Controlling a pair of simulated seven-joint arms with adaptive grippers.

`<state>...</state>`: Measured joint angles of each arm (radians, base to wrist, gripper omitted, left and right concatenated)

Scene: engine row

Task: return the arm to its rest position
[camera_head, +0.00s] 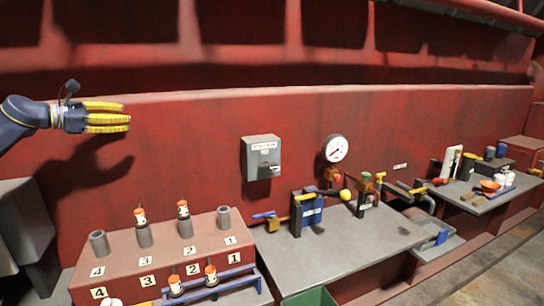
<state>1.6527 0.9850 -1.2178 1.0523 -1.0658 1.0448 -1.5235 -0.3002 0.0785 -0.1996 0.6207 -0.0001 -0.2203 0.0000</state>
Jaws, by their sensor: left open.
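My left gripper (118,117) is at the upper left in the head view. Its yellow fingers point to the right in front of the red wall (390,130). The fingers are apart and nothing is held between them. It is above the red rack and touches nothing that I can see. My left arm comes in from the left edge. My right gripper is not in this view.
Below is a red numbered rack (130,262) with grey tubes, two holding orange-and-white items. A blue stand (240,284) is before it. A grey box (262,157) and gauge (336,148) are on the wall. A bench (330,258) carries valves. The space around my gripper is clear.

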